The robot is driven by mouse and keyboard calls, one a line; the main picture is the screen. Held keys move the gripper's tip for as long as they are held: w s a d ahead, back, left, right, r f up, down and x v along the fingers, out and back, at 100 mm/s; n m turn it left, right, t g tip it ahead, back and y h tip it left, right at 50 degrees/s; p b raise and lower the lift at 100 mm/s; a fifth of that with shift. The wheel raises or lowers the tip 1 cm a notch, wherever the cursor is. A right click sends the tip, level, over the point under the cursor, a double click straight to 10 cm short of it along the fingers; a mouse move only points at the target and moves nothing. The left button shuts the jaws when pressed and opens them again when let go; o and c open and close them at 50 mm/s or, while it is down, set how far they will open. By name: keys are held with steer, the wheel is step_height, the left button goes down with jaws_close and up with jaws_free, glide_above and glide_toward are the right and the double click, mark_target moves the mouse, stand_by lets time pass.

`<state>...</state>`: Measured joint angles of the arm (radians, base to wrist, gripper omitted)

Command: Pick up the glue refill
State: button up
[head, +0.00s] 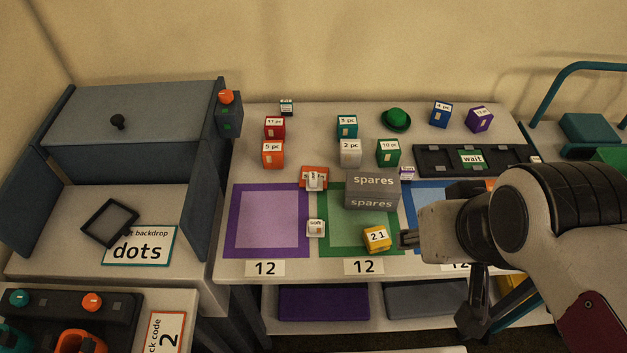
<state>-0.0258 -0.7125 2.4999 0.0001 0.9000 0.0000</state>
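I cannot tell which item is the glue refill, as most small labels are too small to read. A small white block (316,229) lies between the purple and green mats. Another small white item (314,181) rests on an orange piece behind it. A yellow box (376,238) marked "21" sits on the green mat's front right. A dark tip of my gripper (409,239) shows just right of the yellow box.
A grey "spares" box (372,189) stands on the back of the green mat (336,251). Several small coloured boxes and a green hat (396,119) stand behind. A black "wait" rack (439,160) lies back right. The purple mat (267,220) is clear.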

steer(key=f, duration=0.2)
glide_above(314, 180)
steer(key=s, duration=0.2)
step_height(314, 180, down, 16)
steer(key=shift+w+d+r+g, duration=0.1)
steer(key=shift+r+g, duration=0.1)
steer(key=shift+g, duration=0.1)
steer(key=shift+f, duration=0.1)
steer(key=shift+x, duration=1.25)
